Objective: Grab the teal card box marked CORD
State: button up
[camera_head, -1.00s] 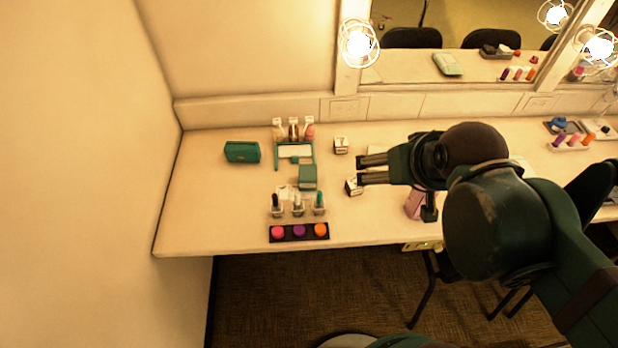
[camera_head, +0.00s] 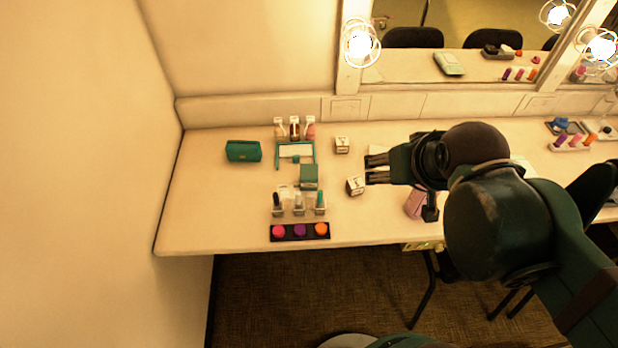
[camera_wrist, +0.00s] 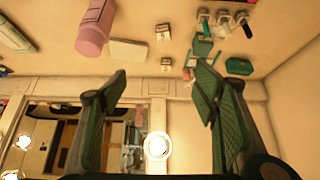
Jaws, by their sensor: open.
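A small teal box (camera_head: 309,176) stands on the counter between a teal-framed stand and a row of bottles; no lettering on it is legible. It seems to show small near the top right of the wrist view (camera_wrist: 203,47), partly crowded by other items. My gripper (camera_head: 368,169) is open and empty, its fingers pointing left, to the right of the teal box and apart from it. In the wrist view its two fingers (camera_wrist: 162,80) stand wide apart with nothing between them.
A teal pouch (camera_head: 243,151), nail-polish bottles (camera_head: 298,204), a dark palette (camera_head: 300,231) and a pink bottle (camera_head: 415,205) are nearby. The counter's left end is clear.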

jog(key=shift+w, duration=0.15)
jog(key=n+g, duration=0.7)
jog(key=n, duration=0.9)
send_over(309, 171)
jog(key=f, duration=2.2)
jog(key=shift+d+f, duration=0.3)
jog(key=shift+f, duration=0.1)
jog(key=shift+a+f+n, duration=0.3)
jog(key=shift+f+n, duration=0.2)
jog(key=shift+f, duration=0.25)
jog(key=shift+f, duration=0.1)
jog(key=shift+f, duration=1.2)
